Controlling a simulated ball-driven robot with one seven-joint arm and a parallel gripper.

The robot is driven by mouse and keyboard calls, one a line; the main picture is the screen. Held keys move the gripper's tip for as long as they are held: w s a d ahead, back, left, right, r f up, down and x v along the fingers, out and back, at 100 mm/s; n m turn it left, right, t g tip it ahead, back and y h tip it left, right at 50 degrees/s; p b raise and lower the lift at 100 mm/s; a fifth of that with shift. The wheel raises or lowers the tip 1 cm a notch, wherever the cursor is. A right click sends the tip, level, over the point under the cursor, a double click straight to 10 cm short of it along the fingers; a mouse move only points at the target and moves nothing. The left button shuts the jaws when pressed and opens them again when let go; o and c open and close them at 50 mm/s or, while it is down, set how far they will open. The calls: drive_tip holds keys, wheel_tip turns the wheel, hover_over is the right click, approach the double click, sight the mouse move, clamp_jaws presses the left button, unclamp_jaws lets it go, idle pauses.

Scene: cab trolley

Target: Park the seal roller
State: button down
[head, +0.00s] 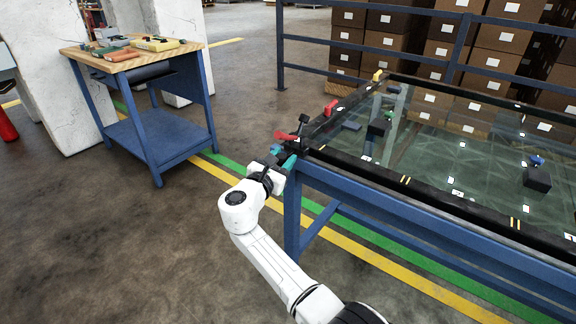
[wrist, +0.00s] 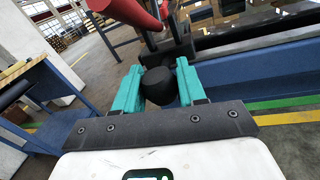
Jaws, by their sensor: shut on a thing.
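My gripper (head: 281,157) is at the near left corner of the glass-topped blue trolley (head: 400,208). Its teal fingers (wrist: 158,92) are shut around a rounded black grip (wrist: 158,80) in the wrist view. I take this to be the handle end of the seal roller. A dark block and thin bracket stand just beyond it. A red, tapered part (wrist: 125,10) lies above and left of the grip; it also shows at the trolley corner in the head view (head: 285,136). I cannot tell whether it belongs to the roller. The fingers partly hide the roller.
The trolley's black frame carries a second red piece (head: 330,107) and a yellow piece (head: 377,75). Dark blocks (head: 537,179) sit on the glass (head: 450,145). A workbench (head: 130,58) with tools stands at the left. Floor between is clear. A blue railing (head: 370,46) and boxes stand behind.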

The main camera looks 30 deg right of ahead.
drive_tip(key=shift+w+a+r, duration=0.25)
drive_tip(key=shift+r, duration=0.1)
drive_tip(key=c, duration=0.8)
unclamp_jaws()
drive_tip(key=shift+w, duration=0.1)
drive_tip(key=shift+c, duration=0.2)
drive_tip(key=shift+o, duration=0.8)
drive_tip(key=shift+d+f, duration=0.1)
drive_tip(key=shift+f, duration=0.05)
drive_tip(key=p+v, duration=0.1)
drive_tip(key=v, duration=1)
drive_tip(key=shift+p, duration=0.35)
